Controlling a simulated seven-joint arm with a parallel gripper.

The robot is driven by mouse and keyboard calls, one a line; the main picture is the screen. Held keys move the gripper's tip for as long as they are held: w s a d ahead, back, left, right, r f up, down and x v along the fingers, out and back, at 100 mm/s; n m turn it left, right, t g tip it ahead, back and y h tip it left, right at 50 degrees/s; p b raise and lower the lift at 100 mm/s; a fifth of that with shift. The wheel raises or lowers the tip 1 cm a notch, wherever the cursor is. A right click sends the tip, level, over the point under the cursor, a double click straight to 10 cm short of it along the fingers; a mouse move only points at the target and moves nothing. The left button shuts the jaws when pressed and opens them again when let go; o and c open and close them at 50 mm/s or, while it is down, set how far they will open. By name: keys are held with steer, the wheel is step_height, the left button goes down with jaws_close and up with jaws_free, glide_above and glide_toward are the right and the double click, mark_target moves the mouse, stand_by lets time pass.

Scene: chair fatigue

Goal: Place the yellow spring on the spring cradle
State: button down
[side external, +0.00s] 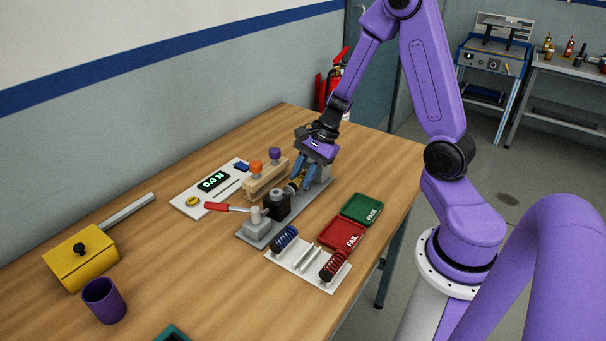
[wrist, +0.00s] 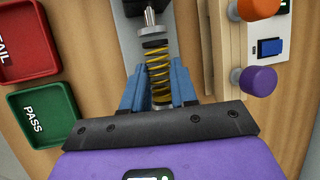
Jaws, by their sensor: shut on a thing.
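My gripper (side external: 304,178) is shut on the yellow spring (wrist: 157,62), with a blue finger on each side of it in the wrist view (wrist: 158,88). The spring has yellow coils and dark bands, and lies lengthwise over the grey test fixture (side external: 258,234). A metal pin (wrist: 149,16) lines up with its far end; I cannot tell whether they touch. In the side external view, the spring (side external: 297,183) is partly hidden by the fingers. The white spring cradle (side external: 320,283) lies in front of the fixture, with a blue spring (side external: 284,238), a red spring (side external: 333,264) and an empty middle place.
A red FAIL tray (side external: 341,233) and green PASS tray (side external: 362,209) lie right of the fixture. A wooden block with orange and purple knobs (side external: 265,180) stands close behind.

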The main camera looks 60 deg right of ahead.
steer(key=shift+f, duration=0.15)
steer(key=c, duration=0.9)
jaws_free()
steer(key=shift+f, duration=0.1)
steer(key=shift+r, duration=0.6)
steer(key=v, duration=1.1)
steer(key=s+a+n+g+h, duration=0.1)
steer(key=s+a+n+g, duration=0.2)
steer(key=s+a+n, duration=0.8)
steer(key=shift+s+a+n+h, duration=0.7)
steer(key=shift+s+n, duration=0.9)
steer(key=shift+n, duration=1.55)
steer(key=shift+s+a+n+h, duration=0.35)
steer(key=shift+s+a+n, duration=0.9)
steer(key=shift+n, duration=1.95)
steer(key=shift+s+a+n+h, duration=0.55)
steer(key=shift+s+n, duration=1.35)
steer(key=shift+n, duration=1.25)
